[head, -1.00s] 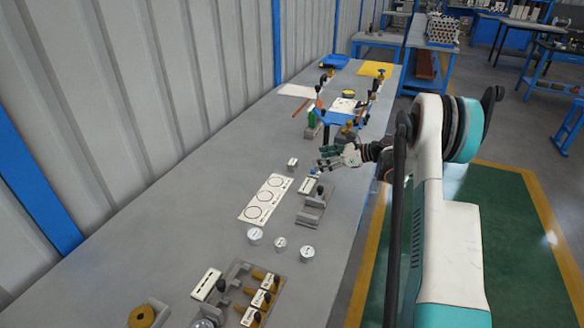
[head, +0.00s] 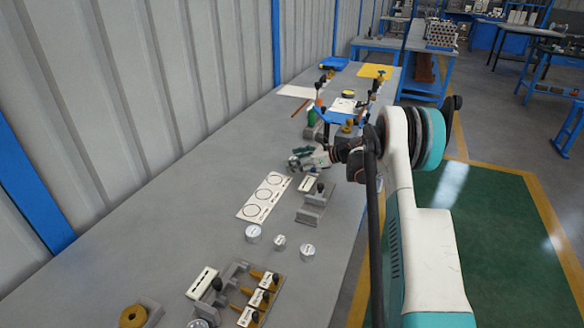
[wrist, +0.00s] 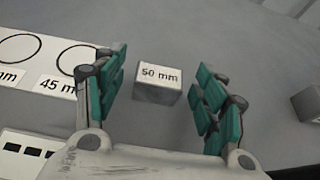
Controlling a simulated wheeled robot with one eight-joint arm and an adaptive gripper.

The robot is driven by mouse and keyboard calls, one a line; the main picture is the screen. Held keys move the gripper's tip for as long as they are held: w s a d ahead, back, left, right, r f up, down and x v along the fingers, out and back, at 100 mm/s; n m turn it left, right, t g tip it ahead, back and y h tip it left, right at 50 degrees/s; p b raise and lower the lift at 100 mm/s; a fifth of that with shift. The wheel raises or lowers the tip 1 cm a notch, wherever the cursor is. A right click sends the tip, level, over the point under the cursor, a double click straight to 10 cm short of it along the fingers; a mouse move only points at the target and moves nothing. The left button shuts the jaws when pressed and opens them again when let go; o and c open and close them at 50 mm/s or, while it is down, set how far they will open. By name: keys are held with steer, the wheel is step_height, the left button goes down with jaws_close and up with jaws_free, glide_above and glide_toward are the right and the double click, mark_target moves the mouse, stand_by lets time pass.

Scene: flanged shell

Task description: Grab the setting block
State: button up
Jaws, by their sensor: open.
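The setting block (wrist: 157,82) is a small grey block with a white top face marked "50 mm". In the wrist view it sits on the grey table between my two teal-padded fingers, with a gap on each side. My gripper (wrist: 160,92) is open, with nothing held. In the head view my gripper (head: 301,158) is low over the table, just beyond the far end of the white circle card. The block is hidden or too small to tell behind the fingers there.
The white card with circles (head: 263,197) and a grey fixture with a black knob (head: 315,205) lie close by. Several silver cylinders (head: 307,251) stand nearer. A blue-topped stand (head: 330,116) is beyond. Table left of the card is clear.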

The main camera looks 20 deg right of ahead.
steer(key=shift+c, duration=0.6)
steer(key=c, duration=1.2)
steer(key=shift+r, duration=0.15)
